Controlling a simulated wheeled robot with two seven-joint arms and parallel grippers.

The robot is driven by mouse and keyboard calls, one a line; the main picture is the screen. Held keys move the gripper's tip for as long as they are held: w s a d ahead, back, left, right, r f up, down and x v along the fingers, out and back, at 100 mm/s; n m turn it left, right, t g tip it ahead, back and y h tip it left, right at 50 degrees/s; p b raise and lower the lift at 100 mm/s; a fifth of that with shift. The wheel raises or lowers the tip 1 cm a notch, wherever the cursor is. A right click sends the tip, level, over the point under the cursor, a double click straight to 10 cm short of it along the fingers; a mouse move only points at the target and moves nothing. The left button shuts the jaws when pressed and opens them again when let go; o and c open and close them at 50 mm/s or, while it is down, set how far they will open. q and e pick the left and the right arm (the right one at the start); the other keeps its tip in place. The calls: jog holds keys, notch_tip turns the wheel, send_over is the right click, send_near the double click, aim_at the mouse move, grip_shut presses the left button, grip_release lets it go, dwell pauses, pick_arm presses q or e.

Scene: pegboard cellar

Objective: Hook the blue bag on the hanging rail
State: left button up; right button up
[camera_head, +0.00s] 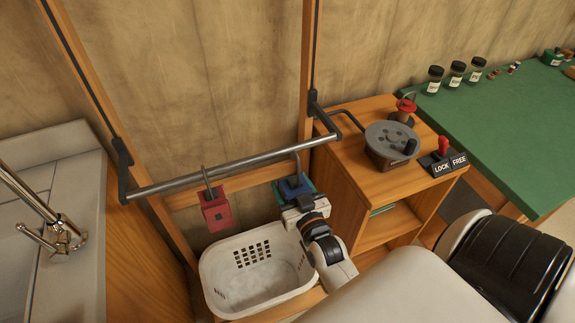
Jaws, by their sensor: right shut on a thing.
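The blue bag (294,187) is at the right part of the hanging rail (230,163), with a grey hook rising from its top. The hook's upper end shows at the rail's height; I cannot tell whether it is over the bar or beside it. My right gripper (298,203) is shut on the blue bag from the front and below, hiding its lower part. A green edge shows beside the blue bag; I cannot tell what it belongs to. A red bag (215,213) hangs on the rail by its hook, left of the blue one. My left gripper is not in view.
A white basket (215,270) stands below the rail. A wooden cabinet (345,190) with a grey round device (392,139) and a LOCK/FREE switch (444,158) stands right. A green table (500,130) holds jars. A sink with a tap (62,235) is left.

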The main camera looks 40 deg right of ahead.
jog(key=shift+w+d, duration=0.25)
jog(key=shift+w, duration=0.3)
jog(key=w+d+f+b, duration=0.1)
jog(key=w+f+b, duration=0.3)
jog(key=w+b, duration=0.1)
jog(key=shift+w+d+b, duration=0.15)
jog(key=shift+w+b, duration=0.2)
jog(key=shift+w, duration=0.25)
jog(key=o, duration=1.3)
